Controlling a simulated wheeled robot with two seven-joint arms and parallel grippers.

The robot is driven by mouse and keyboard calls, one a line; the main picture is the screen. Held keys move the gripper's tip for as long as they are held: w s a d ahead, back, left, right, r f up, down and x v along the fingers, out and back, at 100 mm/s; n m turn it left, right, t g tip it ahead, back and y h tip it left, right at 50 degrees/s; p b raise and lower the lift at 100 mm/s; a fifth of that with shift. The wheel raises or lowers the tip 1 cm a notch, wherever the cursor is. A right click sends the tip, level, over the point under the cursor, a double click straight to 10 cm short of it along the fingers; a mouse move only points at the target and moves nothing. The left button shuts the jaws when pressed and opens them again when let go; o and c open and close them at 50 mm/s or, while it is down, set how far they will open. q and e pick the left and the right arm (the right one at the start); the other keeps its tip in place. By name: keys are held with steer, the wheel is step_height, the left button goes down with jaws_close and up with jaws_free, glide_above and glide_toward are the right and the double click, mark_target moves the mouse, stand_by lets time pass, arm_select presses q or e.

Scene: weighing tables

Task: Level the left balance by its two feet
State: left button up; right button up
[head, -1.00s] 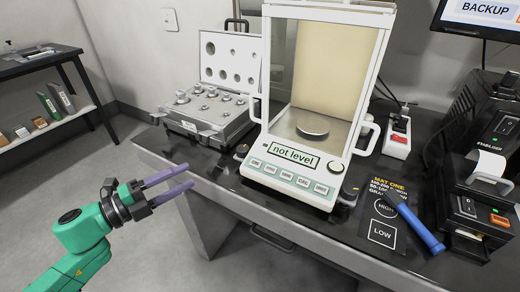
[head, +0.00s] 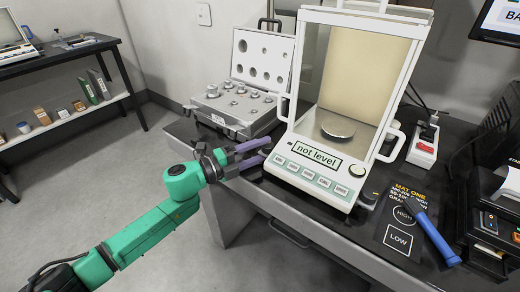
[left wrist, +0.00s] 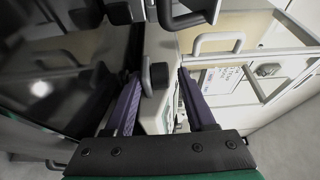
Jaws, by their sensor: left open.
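The left balance (head: 318,183) is a white weighing balance with a glass draft shield, a round pan (head: 338,127) and a display reading "not level". Its right front foot (head: 368,198) is a dark knob at the front right corner. My left gripper (head: 268,151) is open at the balance's front left corner, its purple fingers hiding the foot there in the head view. In the left wrist view, a dark round knob (left wrist: 159,76) beside the white housing shows between the two fingertips (left wrist: 158,78); I cannot tell whether they touch it. My right gripper is not in view.
An open grey weight case (head: 235,112) stands left of the balance. A shelf table (head: 65,55) stands at far left.

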arm_select(q)
jaws_close()
steer(key=shift+s, duration=0.1)
steer(key=shift+s+d+r+n+t+y+p, duration=0.1)
steer(key=shift+n+t+y+p, duration=0.4)
steer(key=shift+n+t+p, duration=0.15)
steer(key=shift+s+d+n+t+y, duration=0.1)
steer(key=shift+n+t+y, duration=0.55)
steer(key=shift+t, duration=0.2)
steer(key=shift+s+d+n+t+y+p, duration=0.1)
steer(key=shift+n+t+y+p, duration=0.2)
steer(key=shift+n+t+y, duration=0.4)
steer(key=shift+d+n+t+y, duration=0.1)
steer(key=shift+n+t+y, duration=0.7)
steer(key=shift+y, duration=0.75)
